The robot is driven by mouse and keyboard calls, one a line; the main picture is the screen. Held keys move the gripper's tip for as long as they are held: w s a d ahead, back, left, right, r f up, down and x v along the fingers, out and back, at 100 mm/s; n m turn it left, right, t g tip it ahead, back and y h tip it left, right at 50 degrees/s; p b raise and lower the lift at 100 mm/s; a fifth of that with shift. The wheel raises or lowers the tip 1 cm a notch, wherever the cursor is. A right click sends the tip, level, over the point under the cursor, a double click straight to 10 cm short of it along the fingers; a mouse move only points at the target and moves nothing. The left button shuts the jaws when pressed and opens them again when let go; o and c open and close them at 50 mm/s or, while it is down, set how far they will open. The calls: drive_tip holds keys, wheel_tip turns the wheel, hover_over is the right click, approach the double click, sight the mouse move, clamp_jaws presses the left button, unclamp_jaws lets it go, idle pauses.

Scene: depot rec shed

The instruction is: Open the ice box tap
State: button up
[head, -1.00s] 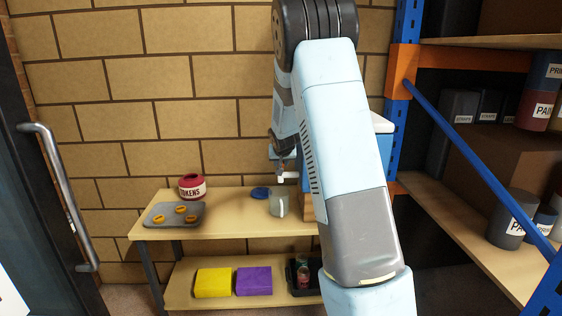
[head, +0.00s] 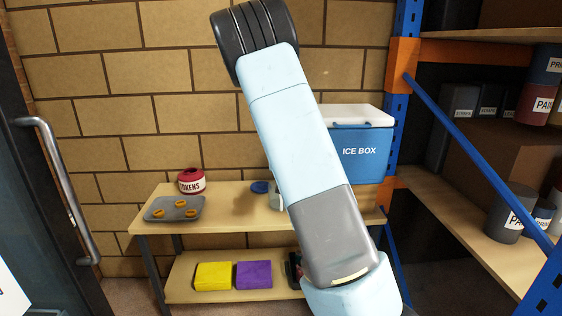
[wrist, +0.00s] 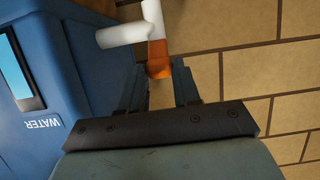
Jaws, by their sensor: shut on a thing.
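The ice box (head: 358,165) is blue with a white lid and stands at the right end of the table's top, partly hidden by my arm. In the wrist view its blue wall (wrist: 90,75) fills the left, with a "WATER" label. The tap (wrist: 124,36) is white with an orange end part, and sticks out from the box wall. My gripper (wrist: 159,74) is shut on the tap's orange part, one finger on each side of it. In the head view my arm hides the tap and my gripper.
A wooden table (head: 235,215) holds a grey tray (head: 158,212) with orange rings, a red tokens jar (head: 191,184), a blue disc (head: 260,187) and a partly hidden grey mug (head: 275,200). Yellow (head: 213,276) and purple (head: 254,275) blocks lie below. A shelf rack stands right.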

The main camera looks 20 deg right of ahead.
drive_tip(key=shift+s+a+f+t+h, duration=0.1)
drive_tip(key=shift+s+f+t+h, duration=0.2)
drive_tip(key=shift+f+t, duration=0.35)
drive_tip(key=o, duration=1.1)
drive_tip(key=shift+r, duration=0.1)
drive_tip(key=shift+c, duration=0.2)
drive_tip(key=shift+s, duration=0.1)
drive_tip(key=v, duration=1.3)
drive_tip(key=shift+s, duration=0.35)
drive_tip(key=shift+a, duration=0.1)
